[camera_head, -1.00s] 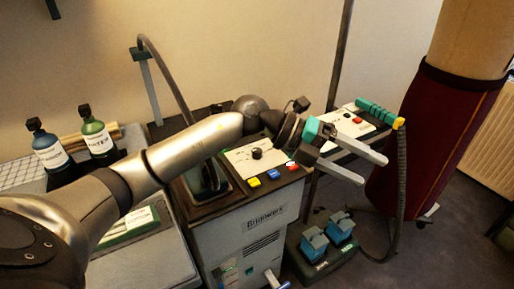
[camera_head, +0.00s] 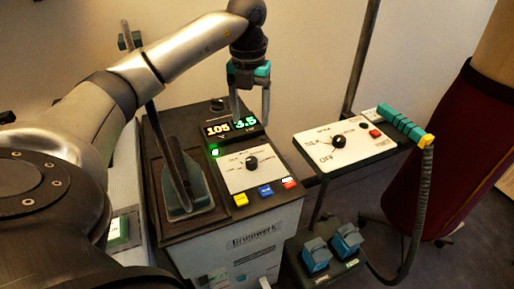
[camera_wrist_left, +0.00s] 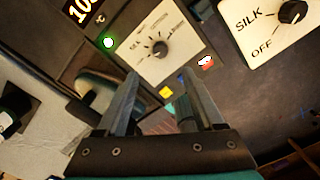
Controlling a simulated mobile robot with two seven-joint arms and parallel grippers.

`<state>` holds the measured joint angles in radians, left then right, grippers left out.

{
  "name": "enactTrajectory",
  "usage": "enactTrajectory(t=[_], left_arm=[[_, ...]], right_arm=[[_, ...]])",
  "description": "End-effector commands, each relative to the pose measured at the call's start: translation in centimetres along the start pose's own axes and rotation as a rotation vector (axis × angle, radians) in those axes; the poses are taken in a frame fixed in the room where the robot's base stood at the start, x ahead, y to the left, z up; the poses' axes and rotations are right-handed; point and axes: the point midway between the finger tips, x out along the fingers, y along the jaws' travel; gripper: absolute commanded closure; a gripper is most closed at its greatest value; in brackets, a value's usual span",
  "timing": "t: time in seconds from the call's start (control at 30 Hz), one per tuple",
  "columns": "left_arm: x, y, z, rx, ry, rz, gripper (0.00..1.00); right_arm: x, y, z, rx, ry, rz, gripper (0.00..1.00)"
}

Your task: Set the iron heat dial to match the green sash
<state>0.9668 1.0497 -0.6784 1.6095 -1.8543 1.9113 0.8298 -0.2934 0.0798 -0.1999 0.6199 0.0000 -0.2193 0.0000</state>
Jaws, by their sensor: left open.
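I cannot tell which is the iron's. No green sash can be made out. My left gripper (camera_head: 251,112) is open and empty, fingers pointing down, above the back of the machine near its display. In the left wrist view its fingers (camera_wrist_left: 160,80) spread below the machine's dial.
Yellow (camera_head: 241,200), blue (camera_head: 265,191) and red (camera_head: 289,184) buttons line the machine's front edge. A dark iron-shaped rest (camera_head: 187,205) is at left. A teal handle (camera_head: 402,124) with a hose lies right. Blue pedals (camera_head: 333,247) stand below.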

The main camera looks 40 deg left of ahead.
Motion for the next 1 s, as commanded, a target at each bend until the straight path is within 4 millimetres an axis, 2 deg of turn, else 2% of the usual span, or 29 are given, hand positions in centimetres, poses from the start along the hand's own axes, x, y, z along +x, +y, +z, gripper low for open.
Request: enactTrajectory(t=[0.03,0.1,0.2,0.33,0.5,0.7,1.0], left_arm=[[1.2,0.1,-0.1,0.001,0.005,0.003,0.31],[2.7,0.0,-0.1,0.001,0.006,0.002,0.31],[5.0,0.0,-0.1,0.002,0.005,0.002,0.31],[7.8,0.0,-0.1,0.003,0.005,0.001,0.31],[11.0,-0.1,-0.1,0.002,0.004,-0.001,0.31],[13.2,-0.1,-0.1,0.003,0.003,-0.001,0.31],[13.7,-0.1,-0.1,0.003,0.0,-0.002,0.31]], right_arm=[[0.3,-0.2,1.1,0.0,-0.017,-0.002,1.0],[0.6,-0.3,1.8,0.0,-0.029,-0.004,1.0],[1.1,-0.4,2.1,0.001,-0.033,-0.005,1.0],[1.7,-0.2,1.4,0.003,-0.019,-0.002,1.0],[2.4,0.7,-0.7,0.003,0.021,0.009,1.0],[2.8,2.2,-1.5,0.003,0.035,0.029,1.0],[2.9,2.3,-1.4,0.004,0.032,0.03,1.0]])
